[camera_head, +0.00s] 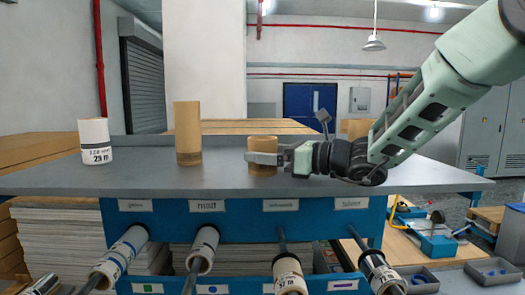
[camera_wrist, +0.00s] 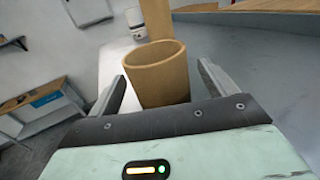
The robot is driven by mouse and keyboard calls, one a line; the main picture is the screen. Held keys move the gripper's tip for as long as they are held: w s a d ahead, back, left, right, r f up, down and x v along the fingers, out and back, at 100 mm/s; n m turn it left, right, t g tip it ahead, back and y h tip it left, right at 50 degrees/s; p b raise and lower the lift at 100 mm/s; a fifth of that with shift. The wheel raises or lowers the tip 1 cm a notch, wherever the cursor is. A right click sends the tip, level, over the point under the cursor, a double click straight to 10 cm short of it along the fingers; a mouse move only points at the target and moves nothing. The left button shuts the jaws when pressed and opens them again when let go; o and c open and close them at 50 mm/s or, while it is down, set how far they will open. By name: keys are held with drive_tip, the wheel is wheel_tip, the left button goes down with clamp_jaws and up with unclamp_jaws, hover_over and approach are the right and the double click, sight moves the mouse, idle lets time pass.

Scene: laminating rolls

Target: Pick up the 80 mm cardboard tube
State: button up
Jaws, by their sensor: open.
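A short brown cardboard tube (camera_head: 262,144) stands upright on the grey bench top. My gripper (camera_head: 264,158) reaches in from the right at the tube's height, with its fingers on either side of it. In the wrist view the short tube (camera_wrist: 160,82) stands between the two open fingers of my gripper (camera_wrist: 160,72), with a gap at each side. A taller cardboard tube (camera_head: 188,133) stands to its left on the bench. Sizes are not readable on either tube.
A white labelled roll (camera_head: 95,142) stands at the bench's left end. The grey bench top (camera_head: 395,178) is clear at right. Several labelled rolls sit on rods below its front edge, including one (camera_head: 204,248). A blue tool with a lever (camera_head: 433,238) stands lower right.

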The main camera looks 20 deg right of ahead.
drive_tip(key=shift+p+x, duration=0.45)
drive_tip(key=shift+x, duration=1.1)
drive_tip(key=c, duration=1)
drive_tip(key=shift+c, duration=0.2)
